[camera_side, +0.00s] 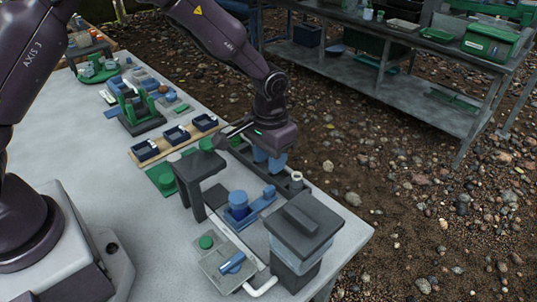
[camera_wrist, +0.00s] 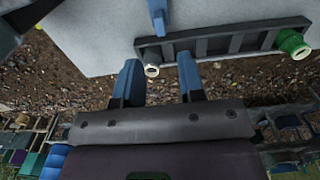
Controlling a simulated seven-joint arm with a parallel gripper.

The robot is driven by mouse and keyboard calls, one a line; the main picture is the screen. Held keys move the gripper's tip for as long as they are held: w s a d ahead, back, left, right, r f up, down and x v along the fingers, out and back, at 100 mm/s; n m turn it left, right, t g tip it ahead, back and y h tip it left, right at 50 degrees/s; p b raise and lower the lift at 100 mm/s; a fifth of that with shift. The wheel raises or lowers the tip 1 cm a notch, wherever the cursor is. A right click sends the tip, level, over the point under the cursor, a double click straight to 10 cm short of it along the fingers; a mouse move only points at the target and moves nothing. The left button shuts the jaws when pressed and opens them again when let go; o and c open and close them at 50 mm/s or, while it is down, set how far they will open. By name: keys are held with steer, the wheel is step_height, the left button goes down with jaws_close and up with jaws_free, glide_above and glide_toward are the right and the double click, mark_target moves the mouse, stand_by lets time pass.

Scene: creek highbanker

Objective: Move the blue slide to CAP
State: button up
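A blue piece with a raised tab (camera_side: 265,199) lies beside a blue cylinder (camera_side: 238,200) on the table's right part; it looks like the blue slide, though I cannot be sure. A blue tab (camera_wrist: 157,15) also shows at the top of the wrist view. No CAP mark is readable. My gripper (camera_side: 269,162) hangs above the dark rack (camera_wrist: 210,42) near the table's far edge. In the wrist view its two blue fingers (camera_wrist: 159,64) are apart with nothing held between them. A white-rimmed ring (camera_wrist: 152,71) shows beyond the gap.
A dark grey stand (camera_side: 200,170) and a large grey box (camera_side: 303,232) stand close to the blue pieces. A grey plate with a blue roller (camera_side: 232,262) is in front. Dark trays (camera_side: 176,135) sit to the left.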

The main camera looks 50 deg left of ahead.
mark_target(269, 187)
steer(key=shift+f, duration=4.2)
steer(key=shift+c, duration=0.4)
jaws_close()
steer(key=shift+a, duration=0.1)
